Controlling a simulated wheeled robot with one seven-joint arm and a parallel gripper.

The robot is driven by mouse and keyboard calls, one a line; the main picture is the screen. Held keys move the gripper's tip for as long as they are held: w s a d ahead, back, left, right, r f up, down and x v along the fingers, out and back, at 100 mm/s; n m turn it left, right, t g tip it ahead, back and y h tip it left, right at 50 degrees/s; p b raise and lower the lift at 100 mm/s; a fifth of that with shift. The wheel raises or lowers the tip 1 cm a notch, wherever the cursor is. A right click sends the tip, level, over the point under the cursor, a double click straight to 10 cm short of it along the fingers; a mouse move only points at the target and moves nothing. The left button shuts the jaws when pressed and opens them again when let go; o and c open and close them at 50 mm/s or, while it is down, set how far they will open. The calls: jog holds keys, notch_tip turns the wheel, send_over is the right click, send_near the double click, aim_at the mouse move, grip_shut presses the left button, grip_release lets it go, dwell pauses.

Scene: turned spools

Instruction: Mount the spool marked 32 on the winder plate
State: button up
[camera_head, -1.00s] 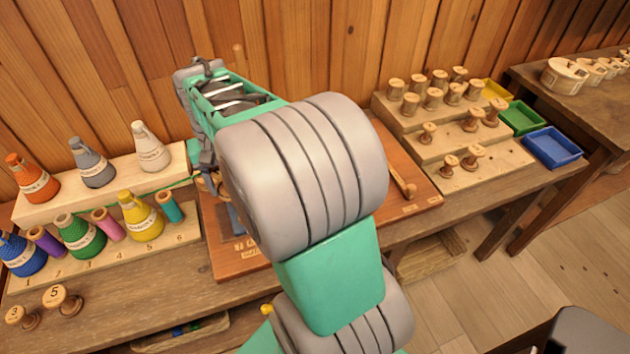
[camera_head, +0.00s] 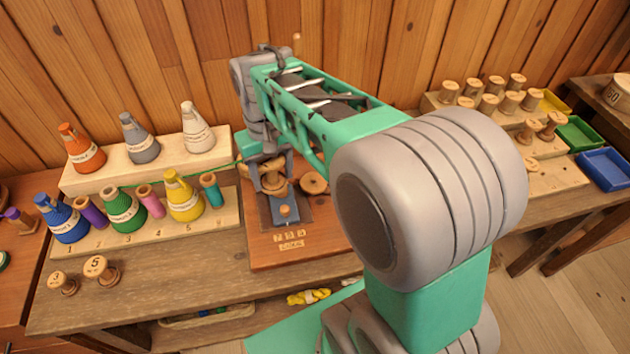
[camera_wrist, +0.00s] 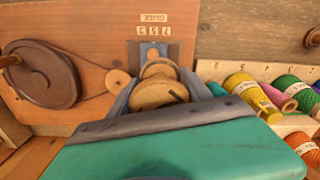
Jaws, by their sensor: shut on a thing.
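My gripper (camera_head: 272,185) is over the winder board in the head view. Its fingers are shut on a pale wooden spool (camera_wrist: 158,95), which also shows between them in the head view (camera_head: 274,182). I cannot read a number on this spool. The blue-grey winder plate (camera_head: 285,222) lies on the reddish board, with a small wooden knob on it, just in front of the gripper. In the wrist view the plate (camera_wrist: 134,54) shows beyond the spool. I cannot tell whether the spool touches the winder.
A pulley disc (camera_head: 314,183) and a large brown wheel (camera_wrist: 40,75) are on the board. Thread cones (camera_head: 123,207) stand at the left, with a green thread running towards the gripper. Spools marked 3 and 5 (camera_head: 101,269) stand front left. More spools (camera_head: 490,100) stand at the right.

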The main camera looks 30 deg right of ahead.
jog(key=p, duration=0.2)
send_over(314, 180)
dwell(2.0)
dwell(0.5)
jog(key=shift+f+b, duration=2.3)
jog(key=shift+f, duration=1.8)
jog(key=shift+f, duration=0.65)
jog(key=o, duration=1.1)
jog(key=shift+r, duration=0.1)
notch_tip(314, 180, up, 11)
jog(key=p, duration=0.7)
jog(key=shift+p, duration=0.4)
